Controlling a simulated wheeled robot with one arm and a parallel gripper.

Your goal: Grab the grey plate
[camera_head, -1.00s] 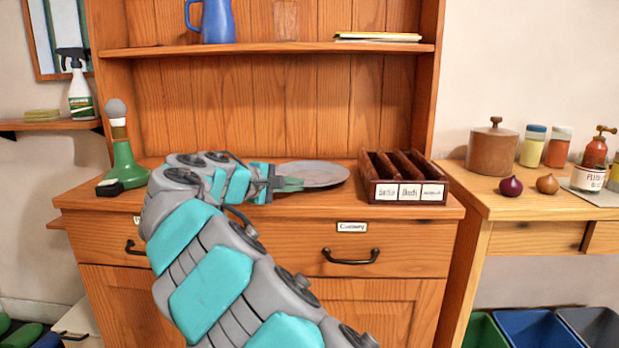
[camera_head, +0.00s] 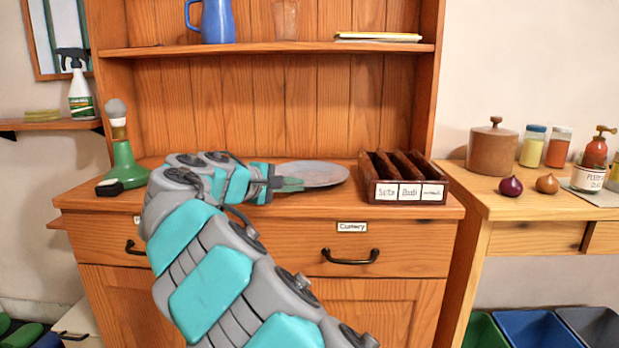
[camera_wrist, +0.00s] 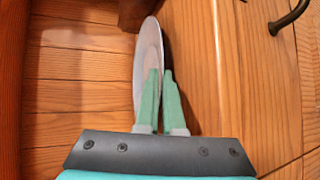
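The grey plate (camera_head: 318,171) is a round, shallow disc at the cabinet counter, left of the divided wooden box. In the wrist view the plate (camera_wrist: 147,55) shows nearly edge-on. My gripper (camera_head: 303,184) reaches it from the left. Its two green fingers (camera_wrist: 161,72) are close together at the plate's near rim, one over the upper face and one on the underside. The gripper looks shut on the rim. The fingers hide part of that rim, and a dark shadow lies beside the plate.
The dark divided box (camera_head: 405,192) with labels stands just right of the plate. A green bottle-like object (camera_head: 124,165) stands at the counter's left end. A shelf (camera_head: 270,48) with a blue jug (camera_head: 217,20) runs above. The right table (camera_head: 480,185) holds jars and onions.

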